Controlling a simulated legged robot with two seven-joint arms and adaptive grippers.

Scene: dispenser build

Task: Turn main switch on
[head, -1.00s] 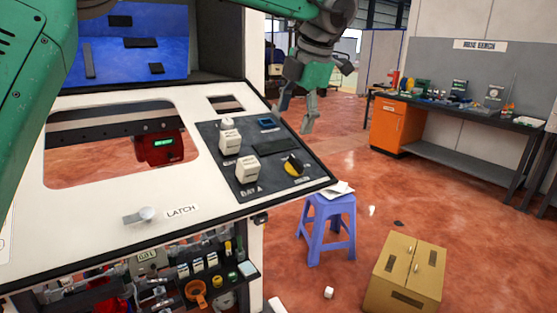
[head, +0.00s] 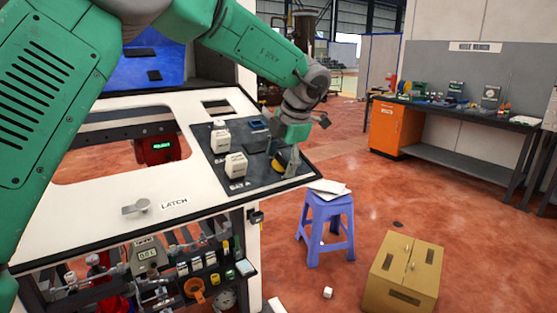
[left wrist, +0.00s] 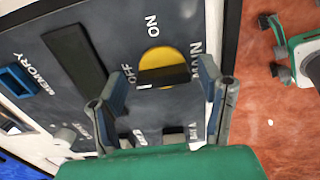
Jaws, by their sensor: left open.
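The main switch (left wrist: 163,68) is a round yellow plate with a black bar handle on the dark control panel. ON is printed above it, OFF to its left and MAIN to its right in the left wrist view. The bar lies across the plate, its pale mark toward OFF. In the head view the yellow plate (head: 280,160) is partly hidden by my left gripper (head: 284,162). In the left wrist view my left gripper (left wrist: 165,82) is open, one finger on each side of the bar; I cannot tell whether they touch it. My right gripper (left wrist: 275,45) appears partly at that view's right edge.
White block knobs (head: 235,165) and a blue MEMORY part (left wrist: 18,80) share the panel. A latch handle (head: 137,206) sits on the white console top.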

